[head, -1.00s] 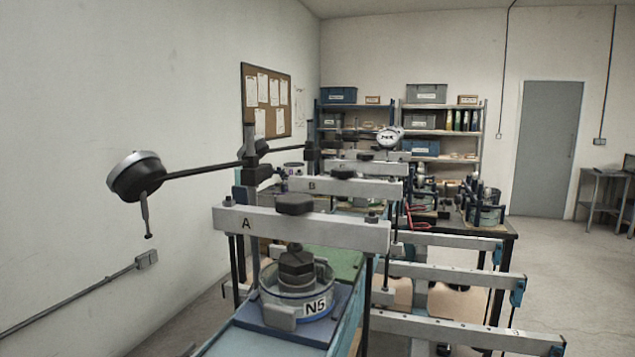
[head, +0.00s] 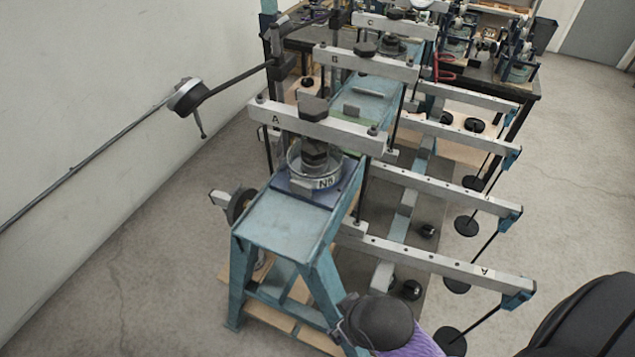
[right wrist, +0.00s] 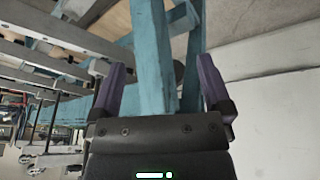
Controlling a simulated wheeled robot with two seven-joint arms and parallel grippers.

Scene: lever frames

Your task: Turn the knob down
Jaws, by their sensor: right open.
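The nearest lever frame, marked A, has a blue table (head: 290,222) on legs. A black hexagonal knob (head: 313,107) sits on top of its crossbeam (head: 335,132). A dark round handwheel (head: 240,204) is at the table's left side, partly hidden; I cannot tell which one the task means. Under the crossbeam stands a ring cell (head: 327,182) with a dark stack. In the right wrist view my right gripper (right wrist: 162,63) is open, with purple fingers apart and a blue frame leg (right wrist: 150,60) showing between them. Contact cannot be told. My left gripper is out of view.
Long lever beams (head: 430,262) extend right, with black round weights (head: 451,341) hanging low. More frames stand behind. The floor at left (head: 130,265) is clear.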

